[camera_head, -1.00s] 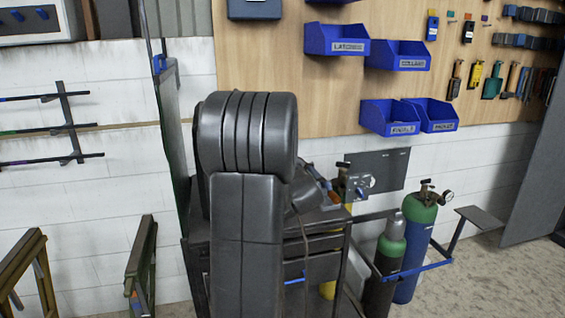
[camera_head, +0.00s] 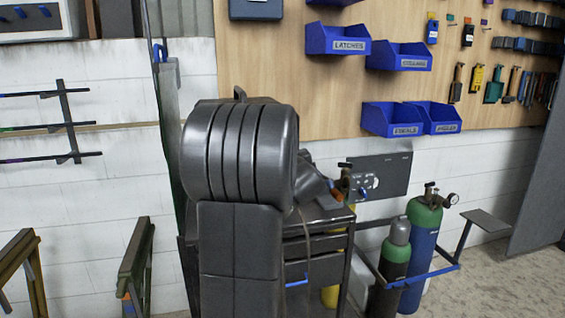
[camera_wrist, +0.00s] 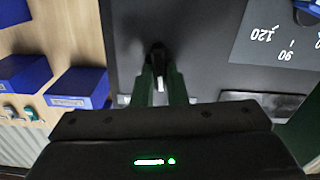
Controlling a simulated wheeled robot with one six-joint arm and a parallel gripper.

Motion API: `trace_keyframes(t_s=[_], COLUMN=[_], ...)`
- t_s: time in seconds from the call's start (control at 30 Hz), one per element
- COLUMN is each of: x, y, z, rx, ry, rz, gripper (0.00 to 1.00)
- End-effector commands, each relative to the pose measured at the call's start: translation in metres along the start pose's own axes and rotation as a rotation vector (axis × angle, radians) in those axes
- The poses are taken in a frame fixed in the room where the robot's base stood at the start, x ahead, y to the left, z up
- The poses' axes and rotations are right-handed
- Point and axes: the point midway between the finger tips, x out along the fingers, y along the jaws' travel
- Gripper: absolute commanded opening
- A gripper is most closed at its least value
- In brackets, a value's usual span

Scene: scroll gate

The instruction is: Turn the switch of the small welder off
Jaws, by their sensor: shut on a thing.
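In the wrist view, my gripper (camera_wrist: 161,80) is shut on a small dark switch lever (camera_wrist: 157,54) with a pale patch below it. The lever stands against a dark, flat front (camera_wrist: 125,40), which appears to be the small welder. A lighter panel (camera_wrist: 255,40) on this front carries white scale numbers, 120 and 90, and part of a dial at its edge. The fingers partly cover the switch, and its on or off marks cannot be read. In the head view, my arm hides my gripper and the switch.
A dark cart (camera_head: 325,245) with drawers stands behind my arm. Gas cylinders (camera_head: 421,240) stand on its right. Blue bins (camera_head: 337,40) hang on the wooden board (camera_head: 270,70); bins also show at left in the wrist view (camera_wrist: 78,88). Wooden stands (camera_head: 137,260) are at lower left.

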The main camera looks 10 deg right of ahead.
Motion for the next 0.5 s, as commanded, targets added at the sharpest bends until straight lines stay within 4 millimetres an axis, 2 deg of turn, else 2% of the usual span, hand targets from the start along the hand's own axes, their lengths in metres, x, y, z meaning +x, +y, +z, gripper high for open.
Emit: trace_keyframes(t_s=[0.5], x=[-0.0002], y=[-0.0025], z=[0.0032], rx=[-0.417], ry=[-0.001], rz=[0.001], gripper=[0.0])
